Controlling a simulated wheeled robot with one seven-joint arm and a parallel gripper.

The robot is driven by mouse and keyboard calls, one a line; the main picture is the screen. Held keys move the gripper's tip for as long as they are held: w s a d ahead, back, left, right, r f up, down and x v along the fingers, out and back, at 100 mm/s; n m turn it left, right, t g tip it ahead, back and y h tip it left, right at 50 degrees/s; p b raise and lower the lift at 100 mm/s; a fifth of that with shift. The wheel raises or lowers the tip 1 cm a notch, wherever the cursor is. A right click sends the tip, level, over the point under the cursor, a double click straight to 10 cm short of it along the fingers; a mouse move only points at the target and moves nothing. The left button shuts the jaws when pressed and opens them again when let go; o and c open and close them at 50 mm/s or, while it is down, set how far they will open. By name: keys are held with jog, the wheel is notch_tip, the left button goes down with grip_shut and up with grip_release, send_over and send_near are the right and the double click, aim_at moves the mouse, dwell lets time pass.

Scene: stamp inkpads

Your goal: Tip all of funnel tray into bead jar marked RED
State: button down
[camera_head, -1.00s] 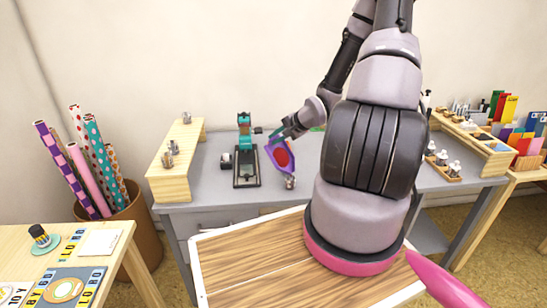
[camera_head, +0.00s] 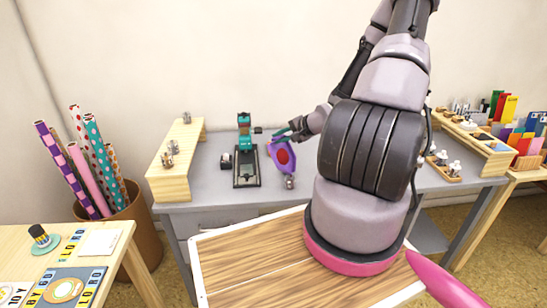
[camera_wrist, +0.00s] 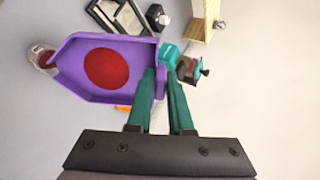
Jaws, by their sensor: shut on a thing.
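The purple funnel tray (camera_head: 274,148) hangs above the grey table, its narrow end toward the front. A round patch of red contents (camera_head: 283,158) lies in it. In the wrist view the tray (camera_wrist: 72,62) is at the left, with the red patch (camera_wrist: 107,68) still inside. My gripper (camera_wrist: 162,78) is shut on the tray at its wide end; in the head view my gripper (camera_head: 284,137) is at the tray's back. A small clear jar (camera_head: 289,183) stands just under the narrow end. It also shows in the wrist view (camera_wrist: 43,59), partly covered. Its marking is unreadable.
A black and teal press (camera_head: 246,160) stands left of the tray. A wooden riser (camera_head: 175,165) with small jars is at the table's left end. More racks and jars (camera_head: 443,162) stand at the right, partly behind my arm. The grey tabletop (camera_head: 210,170) is clear near the riser.

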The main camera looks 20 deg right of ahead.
jog(key=shift+s+r, duration=0.1)
jog(key=shift+s, duration=0.05)
jog(key=shift+s+d+r+t+y, duration=0.15)
jog(key=shift+s+d+t+y, duration=0.15)
jog(key=shift+s+t, duration=0.1)
jog(key=shift+a, duration=0.1)
dwell(0.8)
jog(key=shift+w+a+f+g+h, duration=0.35)
jog(key=shift+w+g, duration=0.15)
jog(key=shift+w, duration=0.1)
jog(key=shift+w+a+f+g+h, duration=0.3)
jog(key=shift+w+g, duration=0.2)
jog(key=shift+w, duration=0.15)
jog(key=shift+w+a+f+g+h, duration=0.25)
jog(key=shift+w+a+g, duration=0.1)
jog(key=shift+w+g, duration=0.2)
jog(key=w+a+f+g+h, duration=0.2)
jog(key=w+a+g+h, duration=0.1)
jog(key=g, duration=0.4)
jog(key=shift+w+g+h, duration=0.35)
jog(key=shift+w+h, duration=0.35)
jog(key=shift+w, duration=0.7)
